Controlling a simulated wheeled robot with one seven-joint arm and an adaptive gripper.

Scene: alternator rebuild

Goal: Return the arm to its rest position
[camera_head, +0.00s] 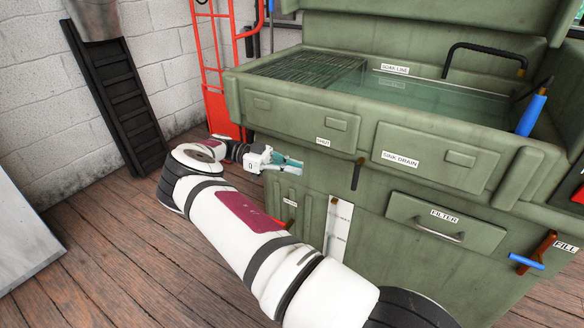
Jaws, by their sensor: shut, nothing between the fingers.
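My arm reaches from the bottom of the head view up and to the left, bent at the elbow, with its wrist turned back to the right. My gripper (288,163) is shut and empty. It is in front of the front panel of a green parts washer (290,118), below the basin's rim and left of the "SINK DRAIN" label. Whether the fingers touch the panel I cannot tell.
The washer's basin (440,100) holds greenish liquid and a wire grate (310,68). A drain lever (357,174) and a filter drawer (445,222) are on its front. A red hand truck (215,75) and black ladder-like rack (115,100) stand behind. Wooden floor (110,235) lies open at left.

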